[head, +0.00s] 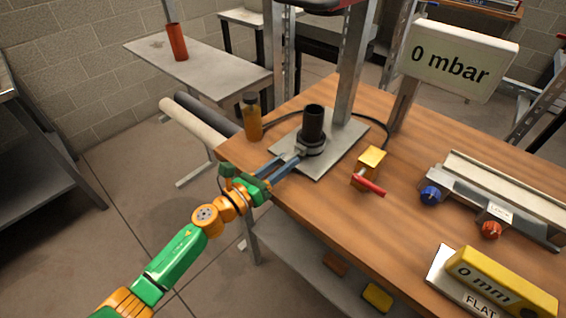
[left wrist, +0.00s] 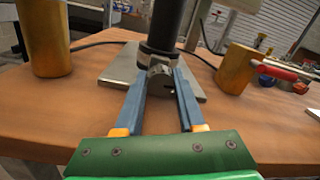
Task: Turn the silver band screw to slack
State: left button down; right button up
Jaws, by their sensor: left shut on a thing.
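A silver band (head: 311,147) sits around the base of an upright black pipe (head: 314,124) on a grey metal plate (head: 335,150). In the left wrist view the band's screw (left wrist: 160,78) lies between my left gripper's fingertips. My left gripper (head: 297,157) reaches in from the left with its blue fingers and is shut on the screw. It also shows in the left wrist view (left wrist: 162,88), with the fingers on both sides of the screw. The screw's slot cannot be made out. My right gripper is not in view.
An amber bottle (head: 252,120) stands left of the plate. A yellow block with a red lever (head: 369,187) stands to the right. A sign (head: 452,62) reads 0 mbar and a yellow gauge (head: 500,281) reads 0 mm. Bare wood lies front right of the plate.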

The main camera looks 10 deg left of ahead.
pick_arm(q)
jog(key=shift+n, duration=0.5)
jog(key=c, duration=0.5)
grip_release()
